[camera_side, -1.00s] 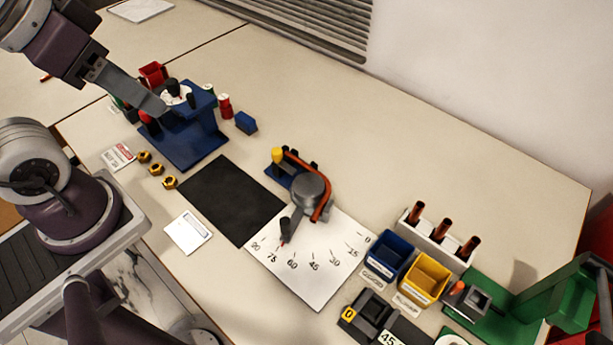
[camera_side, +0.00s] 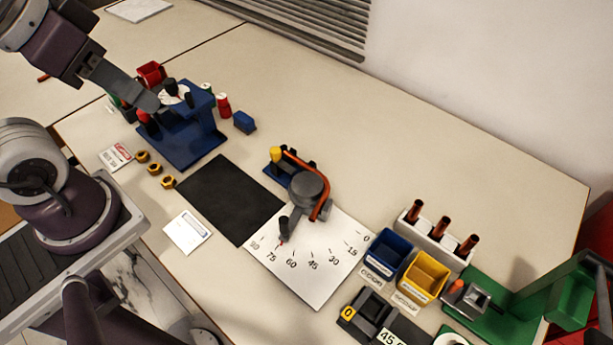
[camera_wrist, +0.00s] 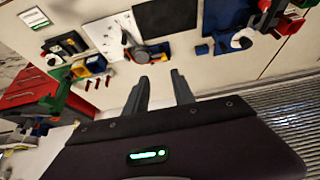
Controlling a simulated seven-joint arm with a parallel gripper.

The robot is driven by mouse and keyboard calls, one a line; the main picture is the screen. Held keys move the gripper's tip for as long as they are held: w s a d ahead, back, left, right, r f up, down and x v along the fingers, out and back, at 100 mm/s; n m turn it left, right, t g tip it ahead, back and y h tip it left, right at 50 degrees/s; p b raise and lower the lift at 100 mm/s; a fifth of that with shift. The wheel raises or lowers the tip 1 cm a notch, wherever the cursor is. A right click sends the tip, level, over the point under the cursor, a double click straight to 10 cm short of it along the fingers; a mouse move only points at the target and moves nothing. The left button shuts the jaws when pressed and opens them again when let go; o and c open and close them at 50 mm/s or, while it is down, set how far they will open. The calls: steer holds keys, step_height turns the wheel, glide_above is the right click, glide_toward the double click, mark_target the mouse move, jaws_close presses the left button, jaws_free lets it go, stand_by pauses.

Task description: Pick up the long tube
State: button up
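Three copper-coloured tubes stand upright in a white rack (camera_side: 410,231) at the right of the side view: a left one (camera_side: 415,210), a middle one (camera_side: 440,227) and a right one (camera_side: 467,246). Only their upper parts show, and I cannot tell which is longest. They also show small in the wrist view (camera_wrist: 97,83). An orange tube (camera_side: 322,207) curves around the grey round former of the bender (camera_side: 307,188). My gripper (camera_wrist: 160,77) is open and empty, its two fingers apart. In the side view my gripper (camera_side: 150,100) is high at the upper left, far from the rack.
A blue stand (camera_side: 205,140) is below my gripper in the side view. A black mat (camera_side: 230,200) and white angle chart (camera_side: 315,265) lie mid-table. Blue (camera_side: 388,250) and yellow (camera_side: 425,278) bins and a green fixture (camera_side: 490,310) crowd the rack. The table's back right is clear.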

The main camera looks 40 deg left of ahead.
steer(key=n+g, duration=0.5)
steer(key=n, duration=1.1)
glide_above(298, 159)
steer(key=s, duration=0.2)
step_height(298, 159, down, 20)
steer(key=f, duration=0.4)
steer(key=w+f+n, duration=0.1)
steer(key=f, duration=0.3)
steer(key=w+f+n, duration=0.1)
steer(key=f, duration=0.3)
steer(key=shift+f+g, duration=0.3)
jaws_close()
